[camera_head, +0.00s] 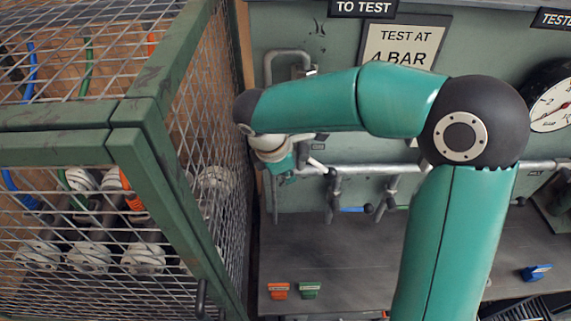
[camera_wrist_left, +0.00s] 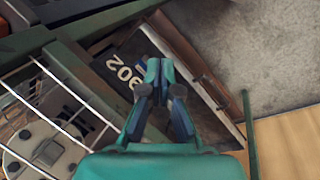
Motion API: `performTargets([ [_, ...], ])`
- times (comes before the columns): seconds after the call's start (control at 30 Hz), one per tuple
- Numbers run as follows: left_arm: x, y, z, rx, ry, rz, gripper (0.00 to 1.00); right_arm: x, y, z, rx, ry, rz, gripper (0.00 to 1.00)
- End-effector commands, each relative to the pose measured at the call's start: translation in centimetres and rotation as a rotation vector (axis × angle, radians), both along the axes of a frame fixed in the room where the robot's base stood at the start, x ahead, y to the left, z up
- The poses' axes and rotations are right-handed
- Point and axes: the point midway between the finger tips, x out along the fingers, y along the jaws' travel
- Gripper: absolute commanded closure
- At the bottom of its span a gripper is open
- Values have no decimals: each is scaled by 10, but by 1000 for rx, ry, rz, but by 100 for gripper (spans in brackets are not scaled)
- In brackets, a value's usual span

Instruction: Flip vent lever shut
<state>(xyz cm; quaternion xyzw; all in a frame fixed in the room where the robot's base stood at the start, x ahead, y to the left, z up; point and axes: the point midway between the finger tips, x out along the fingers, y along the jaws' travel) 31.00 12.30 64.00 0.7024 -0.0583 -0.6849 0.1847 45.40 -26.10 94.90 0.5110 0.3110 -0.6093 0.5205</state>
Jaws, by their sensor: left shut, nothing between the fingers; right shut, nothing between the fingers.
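A pale horizontal pipe (camera_head: 440,168) runs along the green panel in the head view. Two branches with valve fittings hang from it, one with a blue lever (camera_head: 352,210) and a second valve (camera_head: 388,200) to its right. I cannot tell which lever is the vent lever. My right gripper (camera_head: 302,160) is shut and empty at the pipe's left end, partly hidden by its wrist, above and left of the blue lever. I cannot tell whether it touches anything. My left gripper (camera_wrist_left: 158,78) is shut and empty in the left wrist view, away from the valves.
A green-framed mesh cage (camera_head: 150,100) fills the left side. A round gauge (camera_head: 552,95) is at the right, and a "TEST AT 4 BAR" sign (camera_head: 404,42) is on the panel. Orange (camera_head: 278,291) and green (camera_head: 310,290) tags lie on the dark bench (camera_head: 345,260).

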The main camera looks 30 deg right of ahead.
Motion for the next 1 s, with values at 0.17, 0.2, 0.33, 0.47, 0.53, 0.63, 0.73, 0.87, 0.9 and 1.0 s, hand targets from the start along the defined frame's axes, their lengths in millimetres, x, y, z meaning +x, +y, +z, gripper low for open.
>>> performTargets([
  [0.17, 0, 0, 0, 0, 0, 0, 100, 1, -5, -16, 0, 2, 0, 100],
  [0.2, 0, 0, 0, 0, 0, 0, 100, 1, -5, -17, 1, 2, 0, 100],
  [0.33, 0, 0, 0, 0, 0, 0, 100, 1, -6, -18, 1, 0, 1, 100],
  [0.47, 0, 0, -1, 0, 0, 0, 100, 1, -6, -18, 1, 0, 1, 100],
  [0.53, 0, 0, -1, 0, 0, 1, 100, 1, -11, -18, 0, 0, -2, 100],
  [0.63, 0, 0, 0, 0, 0, 0, 100, 1, -7, -18, -3, 3, 2, 100],
  [0.73, 0, 0, 1, 0, 0, 0, 100, 1, -6, -18, -15, 10, 3, 100],
  [0.87, 0, 0, 3, 0, 0, 0, 100, 0, -7, -19, -49, 31, 3, 100],
  [0.9, 0, 0, 4, 0, 0, 0, 100, 0, -8, -20, -65, 41, 4, 100],
  [1.0, 0, 0, 6, 0, 0, 0, 100, -2, -11, -21, -112, 70, 4, 100],
])
